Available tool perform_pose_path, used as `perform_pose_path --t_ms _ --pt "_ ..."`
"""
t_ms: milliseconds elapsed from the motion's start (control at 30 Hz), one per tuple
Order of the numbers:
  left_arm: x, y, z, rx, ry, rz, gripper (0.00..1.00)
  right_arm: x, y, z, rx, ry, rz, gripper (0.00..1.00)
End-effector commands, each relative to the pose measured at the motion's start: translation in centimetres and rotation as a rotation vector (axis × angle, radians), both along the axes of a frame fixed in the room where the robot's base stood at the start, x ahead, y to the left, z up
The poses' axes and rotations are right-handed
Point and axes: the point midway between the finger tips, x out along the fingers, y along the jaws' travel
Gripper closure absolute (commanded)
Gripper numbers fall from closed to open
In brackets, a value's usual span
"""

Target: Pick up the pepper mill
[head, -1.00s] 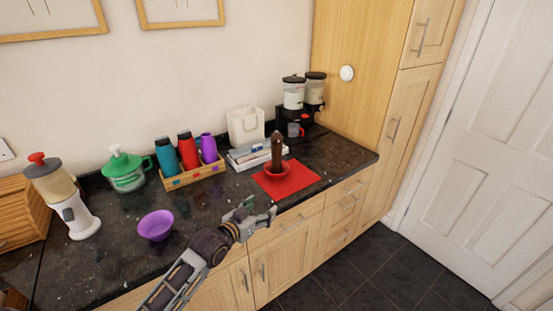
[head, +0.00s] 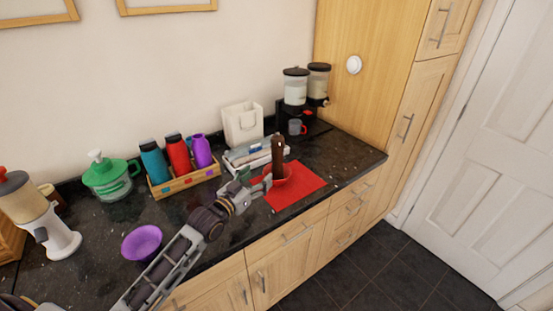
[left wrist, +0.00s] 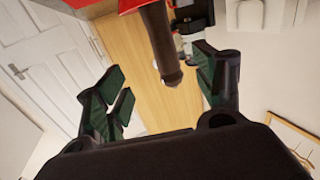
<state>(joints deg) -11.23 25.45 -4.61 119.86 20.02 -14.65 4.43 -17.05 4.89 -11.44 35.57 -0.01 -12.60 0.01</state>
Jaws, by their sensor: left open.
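The pepper mill (head: 278,156) is tall and dark brown. It stands upright in a red bowl (head: 284,174) on a red mat (head: 300,189). My left gripper (head: 257,182) is open just left of the mill and bowl, with its fingers toward them. In the left wrist view, the mill (left wrist: 161,42) shows upside down, its rounded top between the spread fingers of my left gripper (left wrist: 160,92). The fingers do not appear to touch it. My right gripper is not in view.
Behind the mill lies a white tray (head: 241,160) with flat items. A wooden crate of bottles (head: 183,187) and a purple bowl (head: 142,242) stand to the left. The counter right of the mat is clear.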

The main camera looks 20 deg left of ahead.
Motion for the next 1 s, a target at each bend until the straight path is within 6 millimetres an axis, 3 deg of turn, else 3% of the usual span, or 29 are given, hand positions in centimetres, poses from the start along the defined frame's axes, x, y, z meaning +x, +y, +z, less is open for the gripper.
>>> perform_pose_path --t_ms 300,633,1000 --pt "0.1 0.1 0.2 -0.004 -0.009 -0.001 0.31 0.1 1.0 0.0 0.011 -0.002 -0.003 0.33" --pt "0.4 0.0 0.2 -0.004 -0.009 0.000 0.31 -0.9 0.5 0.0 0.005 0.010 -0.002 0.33" --pt "2.6 -0.6 0.3 -0.005 -0.009 0.000 0.31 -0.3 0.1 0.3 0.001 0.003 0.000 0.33"
